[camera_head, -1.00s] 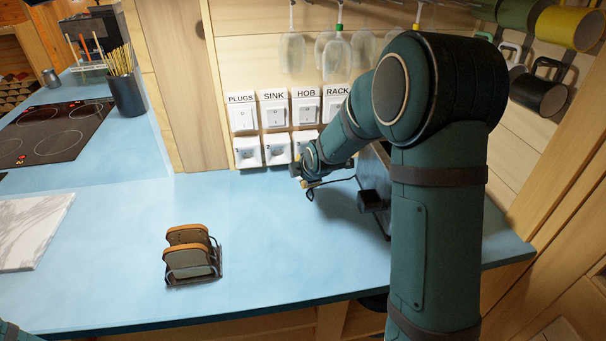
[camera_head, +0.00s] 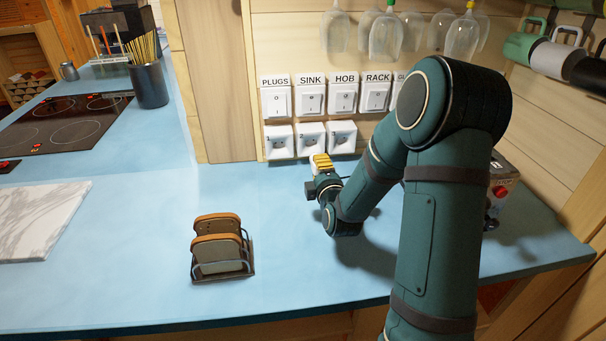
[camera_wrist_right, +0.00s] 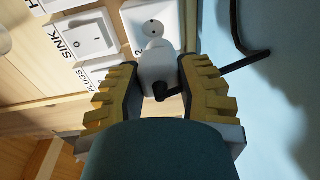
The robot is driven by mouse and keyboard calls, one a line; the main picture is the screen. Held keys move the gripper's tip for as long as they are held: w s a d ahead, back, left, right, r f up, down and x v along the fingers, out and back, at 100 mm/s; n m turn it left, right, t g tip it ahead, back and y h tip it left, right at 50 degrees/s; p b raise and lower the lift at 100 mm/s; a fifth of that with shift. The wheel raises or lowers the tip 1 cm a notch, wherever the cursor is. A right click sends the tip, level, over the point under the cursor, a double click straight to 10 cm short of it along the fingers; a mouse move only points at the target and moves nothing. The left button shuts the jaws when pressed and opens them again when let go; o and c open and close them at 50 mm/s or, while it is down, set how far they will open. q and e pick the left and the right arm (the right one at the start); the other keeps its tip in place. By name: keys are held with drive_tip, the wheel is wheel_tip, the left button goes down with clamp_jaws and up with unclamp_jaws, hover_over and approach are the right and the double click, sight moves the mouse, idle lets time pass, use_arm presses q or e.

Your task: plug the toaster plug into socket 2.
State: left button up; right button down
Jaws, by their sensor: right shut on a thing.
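The toaster plug (camera_wrist_right: 157,66) is white with a black cable (camera_wrist_right: 248,60). My right gripper (camera_wrist_right: 160,80) is shut on it, with a yellow ridged finger on either side. Socket 2 (camera_wrist_right: 152,26), a white wall socket below the SINK switch, is just beyond the plug in the right wrist view. I cannot tell whether they touch. In the head view socket 2 (camera_head: 311,138) is the middle one of three visible sockets, and the right gripper (camera_head: 323,163) is just below and in front of it. The plug is not clear there. My left gripper is not in view.
Labelled switches (camera_head: 312,100) sit above the sockets. A toast rack (camera_head: 222,246) stands on the blue counter (camera_head: 130,235). A metal appliance with a red button (camera_head: 503,188) is partly behind my right arm. Glasses (camera_head: 385,35) hang above.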

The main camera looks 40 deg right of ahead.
drive_tip(key=shift+s+a+m+h+b, duration=0.25)
drive_tip(key=shift+m+h+b, duration=0.1)
drive_tip(key=shift+h, duration=0.25)
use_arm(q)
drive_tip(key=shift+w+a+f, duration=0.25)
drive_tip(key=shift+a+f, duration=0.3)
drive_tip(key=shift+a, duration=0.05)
use_arm(e)
drive_tip(key=shift+r, duration=0.1)
drive_tip(key=shift+x, duration=2.85)
drive_tip(key=shift+x, duration=1.75)
drive_tip(key=c, duration=0.6)
unclamp_jaws()
